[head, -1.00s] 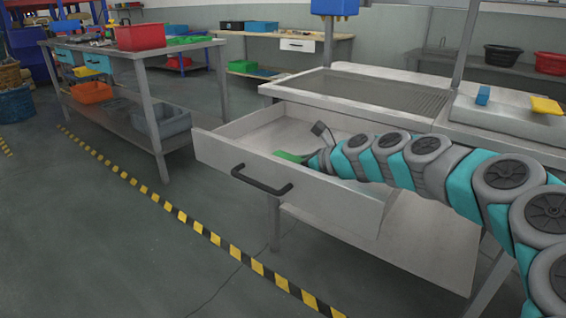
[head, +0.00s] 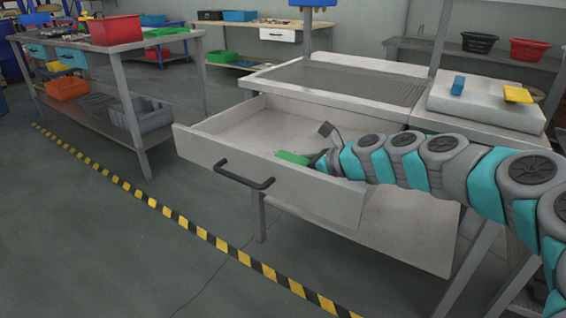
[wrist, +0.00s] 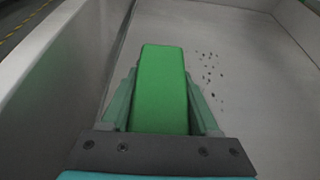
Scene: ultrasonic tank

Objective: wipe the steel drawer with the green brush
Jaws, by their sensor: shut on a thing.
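The steel drawer (head: 262,130) is pulled open below the sink unit, with a dark handle (head: 244,175) on its front. My gripper (head: 318,160) reaches into it from the right, near the front panel. It is shut on the green brush (wrist: 162,85), which lies between the two fingers and points forward in the wrist view. The brush also shows as a small green piece in the head view (head: 292,158). Several dark specks (wrist: 210,75) lie on the drawer floor to the right of the brush. Whether the brush touches the floor I cannot tell.
A blue block (head: 458,85) and a yellow block (head: 517,95) lie on the white top at right. A workbench with a red bin (head: 116,30) stands at left. Open floor with a striped tape line (head: 182,222) lies in front of the drawer.

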